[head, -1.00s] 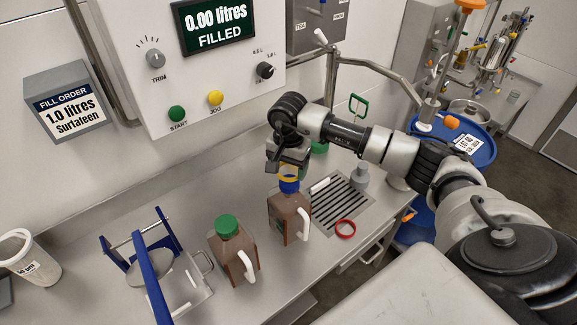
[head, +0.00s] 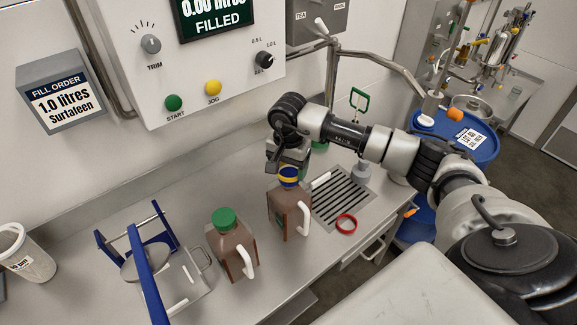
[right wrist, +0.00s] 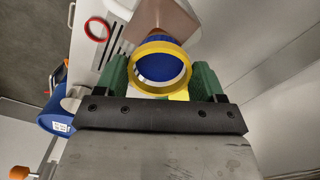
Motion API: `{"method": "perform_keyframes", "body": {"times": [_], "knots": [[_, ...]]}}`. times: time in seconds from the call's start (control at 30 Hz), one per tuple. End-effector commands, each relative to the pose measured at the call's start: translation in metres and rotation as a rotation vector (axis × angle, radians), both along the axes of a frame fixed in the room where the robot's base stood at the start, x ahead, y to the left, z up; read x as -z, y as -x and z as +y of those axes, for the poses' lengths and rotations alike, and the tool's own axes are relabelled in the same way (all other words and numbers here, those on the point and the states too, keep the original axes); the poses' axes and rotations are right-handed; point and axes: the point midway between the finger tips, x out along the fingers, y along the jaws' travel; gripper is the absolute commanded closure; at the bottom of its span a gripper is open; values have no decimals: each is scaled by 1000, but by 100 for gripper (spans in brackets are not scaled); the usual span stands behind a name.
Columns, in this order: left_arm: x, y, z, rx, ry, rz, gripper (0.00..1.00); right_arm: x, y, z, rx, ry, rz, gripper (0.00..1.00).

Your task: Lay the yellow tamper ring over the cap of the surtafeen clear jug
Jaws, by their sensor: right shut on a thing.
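A brown-filled jug (head: 290,215) with a white handle and a blue cap stands upright on the bench; I cannot read a label on it. The yellow tamper ring (head: 289,178) is at the blue cap (head: 288,171), with blue showing above and below it. My right gripper (head: 287,160) is over the jug. In the right wrist view the green fingers of my right gripper (right wrist: 161,73) are shut on the yellow ring (right wrist: 161,92), which frames the blue cap (right wrist: 162,68). Whether the ring touches the cap is unclear. My left gripper is out of view.
A green-capped jug (head: 232,252) stands left of the blue-capped one. A blue-framed stand (head: 152,262) is further left. Another green cap (head: 320,146) is partly hidden behind my arm.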

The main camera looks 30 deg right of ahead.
Motion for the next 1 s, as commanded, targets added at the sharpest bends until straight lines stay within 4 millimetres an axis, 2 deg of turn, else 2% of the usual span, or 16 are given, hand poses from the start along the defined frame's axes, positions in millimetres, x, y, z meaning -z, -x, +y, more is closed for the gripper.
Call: {"method": "perform_keyframes", "body": {"times": [0.27, 0.3, 0.47, 1.0], "knots": [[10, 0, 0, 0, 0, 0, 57, 10, 0, 0, 1, 0, 0, 52], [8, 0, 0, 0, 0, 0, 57, 8, 0, 0, 1, 0, 0, 26], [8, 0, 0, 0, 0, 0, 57, 8, 0, 0, 0, 0, 0, 2], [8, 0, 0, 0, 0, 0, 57, 8, 0, 0, 0, 0, 0, 1]]}}
